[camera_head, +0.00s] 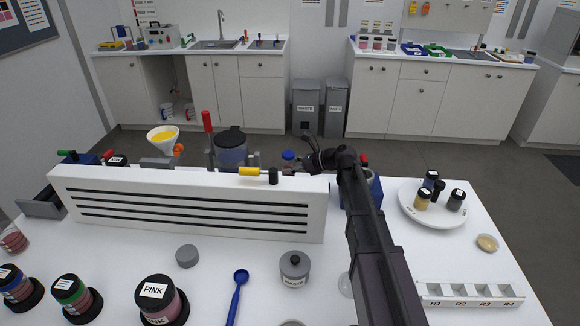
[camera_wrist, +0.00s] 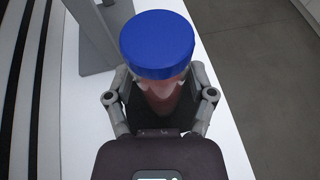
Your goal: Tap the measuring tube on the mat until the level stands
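The measuring tube has a blue cap (camera_wrist: 157,45) and a clear body with pinkish contents (camera_wrist: 160,92) in the wrist view. My gripper (camera_wrist: 160,82) has a finger on each side of the tube, closed in against it below the cap. In the head view, the blue cap (camera_head: 288,155) shows just above the white slotted panel, with my gripper (camera_head: 300,165) beside it. The panel hides the tube's body. A dark patch shows under the tube in the wrist view; I cannot tell whether it is the mat or whether the tube touches it. The powder's level is not clear.
The white slotted panel (camera_head: 190,208) stands close in front of the tube. A dark-lidded jar (camera_head: 231,150), a funnel with yellow powder (camera_head: 162,137) and a yellow-handled tool (camera_head: 250,171) are to the left. A round white tray (camera_head: 432,216) with small jars is at right.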

